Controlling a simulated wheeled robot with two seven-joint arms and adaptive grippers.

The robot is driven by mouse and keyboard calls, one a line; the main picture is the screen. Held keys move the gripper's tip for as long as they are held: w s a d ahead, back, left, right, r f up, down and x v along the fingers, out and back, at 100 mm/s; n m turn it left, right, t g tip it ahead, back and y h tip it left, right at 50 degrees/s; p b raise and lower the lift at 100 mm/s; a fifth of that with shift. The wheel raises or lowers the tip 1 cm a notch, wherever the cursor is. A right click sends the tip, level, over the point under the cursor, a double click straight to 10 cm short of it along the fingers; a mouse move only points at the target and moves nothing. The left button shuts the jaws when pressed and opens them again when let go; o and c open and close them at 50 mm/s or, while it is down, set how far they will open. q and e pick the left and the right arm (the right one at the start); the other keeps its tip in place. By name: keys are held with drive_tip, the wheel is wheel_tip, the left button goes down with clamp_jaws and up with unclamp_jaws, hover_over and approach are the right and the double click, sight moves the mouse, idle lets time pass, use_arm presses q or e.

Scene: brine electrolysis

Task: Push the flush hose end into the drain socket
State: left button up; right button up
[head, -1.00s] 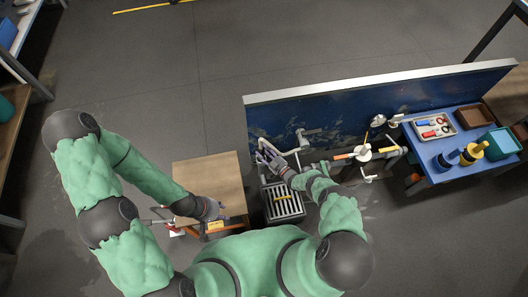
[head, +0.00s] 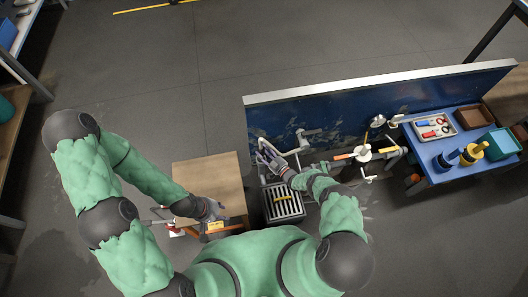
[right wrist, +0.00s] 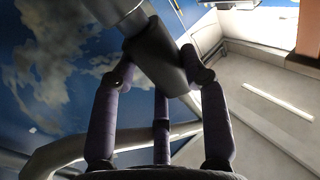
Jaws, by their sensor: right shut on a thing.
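My right gripper (head: 266,152) is by the blue panel, above and left of the floor grate. In the right wrist view its fingers (right wrist: 160,75) are shut around a dark grey cylindrical piece, apparently the flush hose end (right wrist: 158,52). A lighter grey pipe-like part (right wrist: 112,10) meets this piece at its upper end; I cannot tell whether that is the drain socket or how far the two are joined. A grey hose (right wrist: 70,145) curves behind the fingers. My left gripper (head: 217,209) is by the wooden tabletop's right edge; its jaws are too small to read.
The blue panel (head: 360,100) stands behind the work area. A slatted grate (head: 285,209) with a yellow piece lies below my right arm. A wooden tabletop (head: 207,178) is left. Valve pipework (head: 363,153) and a blue table (head: 445,170) with a tray and bins are right.

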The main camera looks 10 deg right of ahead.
drive_tip(key=o, duration=1.3)
drive_tip(key=shift+r, duration=0.35)
clamp_jaws()
drive_tip(key=shift+s, duration=0.15)
